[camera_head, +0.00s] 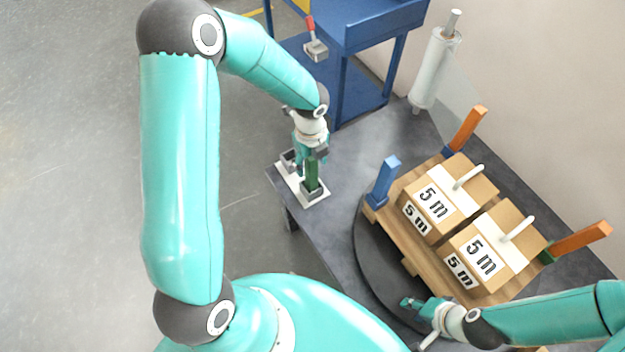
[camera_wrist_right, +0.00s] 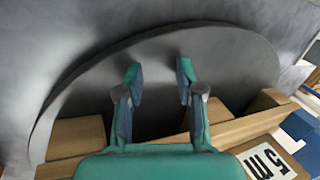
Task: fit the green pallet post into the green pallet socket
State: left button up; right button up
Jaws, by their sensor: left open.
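The green pallet post (camera_head: 312,174) stands upright in a dark holder on a small white plate (camera_head: 316,199) at the table's left edge. My left gripper (camera_head: 311,154) is open at the top of the post, its fingers close beside it; contact is not clear. A small green piece, likely the green pallet socket (camera_head: 547,257), shows at the pallet's right corner, at the foot of an orange post (camera_head: 582,238). I cannot tell whether that post sits in it. My right gripper (camera_head: 408,303) is at the pallet's near side; the right wrist view shows its fingers (camera_wrist_right: 158,85) apart and empty.
The wooden pallet (camera_head: 409,264) on a dark round turntable (camera_head: 366,245) bears two boxes marked 5 m (camera_head: 437,212) (camera_head: 482,262). A blue post (camera_head: 383,181) and another orange post (camera_head: 468,130) rise at its corners. A film roll (camera_head: 435,70) and a blue cart (camera_head: 375,28) stand behind.

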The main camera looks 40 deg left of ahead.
pick_arm(q)
grip_shut()
jog(key=shift+r, duration=0.2)
dwell(0.3)
